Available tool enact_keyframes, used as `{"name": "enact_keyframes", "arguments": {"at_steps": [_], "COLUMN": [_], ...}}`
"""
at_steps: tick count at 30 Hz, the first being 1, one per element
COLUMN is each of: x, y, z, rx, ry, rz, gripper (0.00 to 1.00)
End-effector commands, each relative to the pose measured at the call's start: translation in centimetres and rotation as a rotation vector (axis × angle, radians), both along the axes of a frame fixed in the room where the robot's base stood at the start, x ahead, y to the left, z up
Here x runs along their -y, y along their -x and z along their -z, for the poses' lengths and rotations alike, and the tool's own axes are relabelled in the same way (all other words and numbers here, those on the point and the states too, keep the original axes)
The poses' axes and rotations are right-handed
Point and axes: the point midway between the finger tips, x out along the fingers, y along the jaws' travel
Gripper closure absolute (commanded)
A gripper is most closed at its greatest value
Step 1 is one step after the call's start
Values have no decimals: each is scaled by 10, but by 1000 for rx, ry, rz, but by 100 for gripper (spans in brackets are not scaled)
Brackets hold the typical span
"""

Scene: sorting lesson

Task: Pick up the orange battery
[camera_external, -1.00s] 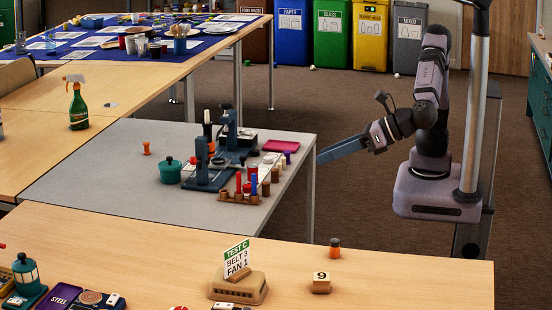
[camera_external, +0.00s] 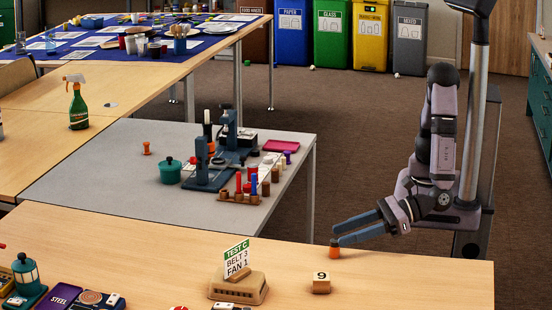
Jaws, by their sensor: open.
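The orange battery (camera_external: 334,252), a small orange cylinder, stands upright near the back edge of the near wooden table. Its top is partly covered by one finger of my gripper (camera_external: 337,234). My gripper reaches in from the right, its two long blue-grey fingers pointing left and spread apart with a gap between them. The fingertips are at the battery's upper end. I cannot tell whether a finger touches it or whether the battery stands between the fingers.
A wooden holder (camera_external: 239,288) with a "TEST C" card is to the left. The grey table (camera_external: 110,180) behind carries jars, pegs and a blue stand. The near table's right part is clear.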

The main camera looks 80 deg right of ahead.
Motion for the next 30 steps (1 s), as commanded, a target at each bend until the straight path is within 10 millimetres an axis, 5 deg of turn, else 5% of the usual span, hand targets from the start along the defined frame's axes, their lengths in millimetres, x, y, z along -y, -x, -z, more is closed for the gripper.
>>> {"name": "enact_keyframes", "arguments": {"at_steps": [11,30], "x": [-1,-17], "y": [-2,-41], "z": [19,32], "rx": [-1,-1], "ry": [-2,-2], "rz": [2,5], "gripper": [58,58]}}
